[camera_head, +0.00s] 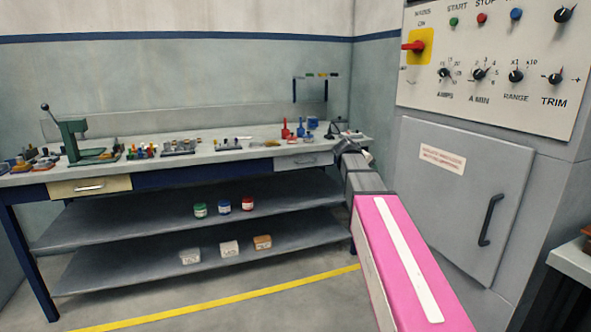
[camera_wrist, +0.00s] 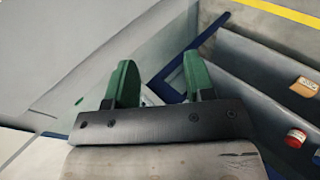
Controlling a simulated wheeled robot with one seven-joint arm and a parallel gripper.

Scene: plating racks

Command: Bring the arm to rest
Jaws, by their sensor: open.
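My gripper (camera_wrist: 160,75) shows in the wrist view with its two green fingers apart and nothing between them. Beyond the fingers are a pale grey surface and a dark blue frame part. In the head view my pink and grey arm reaches from the bottom right toward the right end of the workbench (camera_head: 225,152). The gripper itself is hard to make out there, and I cannot tell whether it touches anything.
The bench carries a green press (camera_head: 72,140) and several small tools. Jars and boxes stand on its lower shelves (camera_head: 120,262). A grey cabinet (camera_head: 470,200) with a control panel (camera_head: 490,85) stands close on the right. Floor shows around the yellow line (camera_head: 230,298).

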